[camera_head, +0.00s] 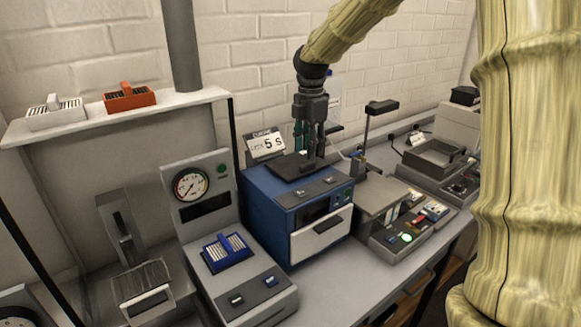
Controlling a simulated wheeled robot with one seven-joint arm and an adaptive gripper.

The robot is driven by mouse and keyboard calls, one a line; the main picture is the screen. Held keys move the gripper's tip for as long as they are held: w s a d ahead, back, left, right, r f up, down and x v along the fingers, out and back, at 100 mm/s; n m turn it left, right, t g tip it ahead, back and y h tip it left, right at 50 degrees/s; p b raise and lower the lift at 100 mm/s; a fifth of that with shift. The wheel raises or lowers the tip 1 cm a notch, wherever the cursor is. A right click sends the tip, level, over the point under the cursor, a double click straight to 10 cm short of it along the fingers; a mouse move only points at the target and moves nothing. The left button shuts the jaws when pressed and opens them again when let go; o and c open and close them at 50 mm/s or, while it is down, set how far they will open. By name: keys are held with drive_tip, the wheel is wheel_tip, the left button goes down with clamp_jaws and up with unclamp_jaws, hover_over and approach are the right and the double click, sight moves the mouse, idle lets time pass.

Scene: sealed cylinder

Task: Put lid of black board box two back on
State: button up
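My gripper (309,155) points straight down over the blue machine (266,212), at a dark flat piece (290,167) on its top. The fingertips are at or just above this piece; I cannot tell whether they touch it. The fingers look slightly apart, but the view is too small to tell whether they hold anything. The dark piece is flat and plate-like; I cannot tell whether it is the lid. An open-topped dark grey box (426,165) stands on the bench at the right. No label marks black board box two.
A gauge unit (197,200) with a blue rack (226,250) stands left of the blue machine. A shelf holds a white rack (55,115) and a red rack (128,98). A sign (266,144) stands behind. The bench front (335,290) is clear.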

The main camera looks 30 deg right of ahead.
sight(308, 164)
drive_tip(key=shift+a+f+p, duration=0.1)
drive_tip(key=shift+f+p, duration=0.7)
drive_tip(key=shift+f, duration=1.6)
drive_tip(key=shift+s, duration=0.1)
clamp_jaws()
